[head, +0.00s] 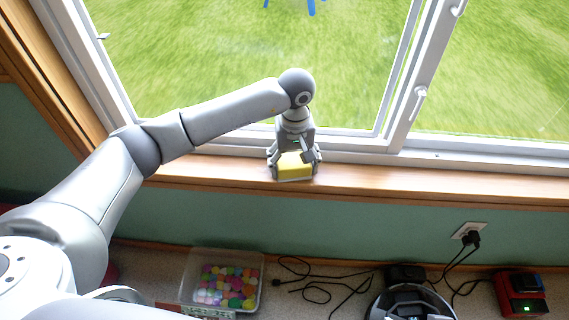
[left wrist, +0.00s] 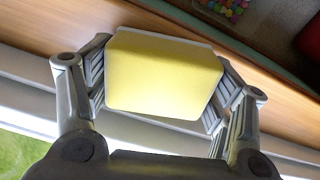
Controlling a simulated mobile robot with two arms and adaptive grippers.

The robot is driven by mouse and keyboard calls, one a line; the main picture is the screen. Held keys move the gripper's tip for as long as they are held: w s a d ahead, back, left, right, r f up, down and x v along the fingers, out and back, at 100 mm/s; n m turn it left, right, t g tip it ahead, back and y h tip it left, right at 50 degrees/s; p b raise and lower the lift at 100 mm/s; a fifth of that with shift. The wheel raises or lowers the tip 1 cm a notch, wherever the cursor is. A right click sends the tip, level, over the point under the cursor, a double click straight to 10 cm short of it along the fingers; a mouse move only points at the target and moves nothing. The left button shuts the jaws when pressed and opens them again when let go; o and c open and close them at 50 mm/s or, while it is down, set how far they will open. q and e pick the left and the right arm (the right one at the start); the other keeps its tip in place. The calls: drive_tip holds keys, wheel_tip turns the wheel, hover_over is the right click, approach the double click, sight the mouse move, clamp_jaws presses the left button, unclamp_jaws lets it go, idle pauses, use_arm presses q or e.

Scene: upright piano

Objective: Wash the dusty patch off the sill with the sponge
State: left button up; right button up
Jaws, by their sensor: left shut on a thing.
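My left gripper (head: 295,165) is shut on a yellow sponge (head: 294,168), low at the wooden window sill (head: 400,183). In the left wrist view the sponge (left wrist: 163,76) sits between the two fingers of the left gripper (left wrist: 158,85). The sponge's underside is hidden, so I cannot tell for sure whether it touches the sill. No dusty patch can be made out; it may be under the sponge or the gripper. My right gripper is not in view.
The white window frame (head: 345,150) runs right behind the sill, with a window handle (head: 419,98) at the right. Below are a clear bin of colourful balls (head: 225,285), black cables (head: 325,288), a wall socket (head: 469,232) and a red charger (head: 522,293). The sill is clear to the right.

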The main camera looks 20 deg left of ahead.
sight(253, 169)
use_arm(q)
drive_tip(key=shift+d, duration=0.25)
drive_tip(key=shift+s+a+f+b, duration=0.1)
drive_tip(key=shift+s+a+b, duration=0.1)
drive_tip(key=shift+a, duration=0.6)
drive_tip(key=shift+s+a+b, duration=0.1)
drive_tip(key=shift+s+a, duration=0.15)
drive_tip(key=shift+a, duration=0.6)
drive_tip(key=shift+s+a+f+b, duration=0.1)
drive_tip(key=shift+s+a+b, duration=0.1)
drive_tip(key=shift+a, duration=0.6)
drive_tip(key=shift+s+a, duration=0.2)
drive_tip(key=shift+a, duration=0.55)
drive_tip(key=shift+s+a+r, duration=0.1)
drive_tip(key=shift+s+a, duration=0.1)
drive_tip(key=shift+a, duration=0.7)
drive_tip(key=shift+s+a+r, duration=0.1)
drive_tip(key=shift+s+a, duration=0.1)
drive_tip(key=shift+a, duration=0.65)
drive_tip(key=shift+s+a+r, duration=0.1)
drive_tip(key=shift+a, duration=0.3)
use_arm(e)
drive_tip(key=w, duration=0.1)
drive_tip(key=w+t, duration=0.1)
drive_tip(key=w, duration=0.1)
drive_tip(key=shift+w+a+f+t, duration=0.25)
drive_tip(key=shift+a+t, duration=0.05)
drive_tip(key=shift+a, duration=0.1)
